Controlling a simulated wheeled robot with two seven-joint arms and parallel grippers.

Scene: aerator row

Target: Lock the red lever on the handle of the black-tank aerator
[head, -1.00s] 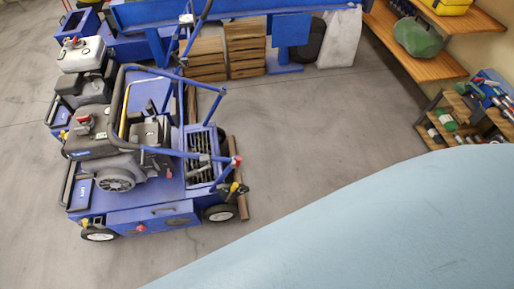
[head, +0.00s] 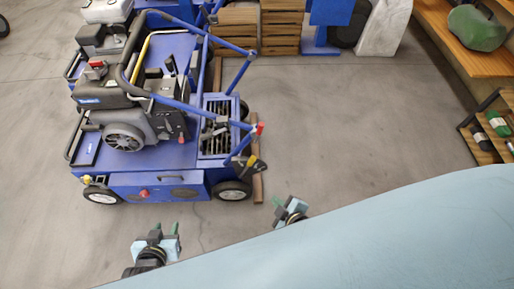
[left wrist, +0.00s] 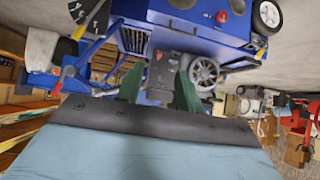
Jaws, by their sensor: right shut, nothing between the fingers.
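The black-tank aerator is a blue machine (head: 155,183) at the left in the head view, with a black tank (head: 103,95) on its engine. Its blue tube handle (head: 243,73) rises on the right side. A small red piece (head: 259,130) sits at the handle's lower right end; I cannot tell if it is the lever or its position. My left gripper (head: 167,229) is open and empty, in front of the machine. Its green fingers (left wrist: 158,84) stand apart in the left wrist view, where the aerator (left wrist: 182,18) appears upside down. My right gripper (head: 276,202) is shut and empty, right of the front wheel.
Another aerator with a light tank (head: 106,11) stands behind. Wooden crates (head: 281,33) and a pale slab (head: 383,27) are at the back. Wooden shelves (head: 480,60) line the right. The floor (head: 340,120) between aerator and shelves is clear. My pale blue body fills the lower right.

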